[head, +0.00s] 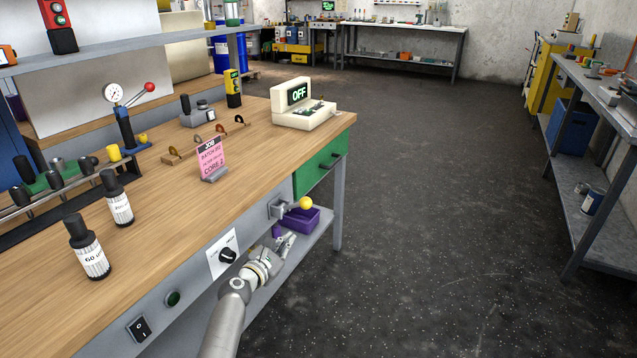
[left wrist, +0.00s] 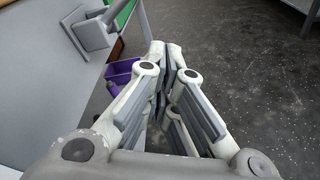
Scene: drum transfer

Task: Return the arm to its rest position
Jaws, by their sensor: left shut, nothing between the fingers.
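My left gripper (head: 285,241) is in front of the workbench, just below the yellow-knobbed lever (head: 305,203) on the bench's front panel. In the left wrist view its fingers (left wrist: 168,65) are closed together with nothing between them. A purple bin (head: 305,225) on the lower shelf is just beyond the gripper, and it also shows in the left wrist view (left wrist: 122,72). I cannot tell whether the gripper touches anything. My right gripper is in neither view.
The wooden workbench (head: 165,215) carries two labelled bottles (head: 118,200), a pink job card (head: 211,158) and a device reading OFF (head: 300,105). The dark floor (head: 430,200) to the right is clear.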

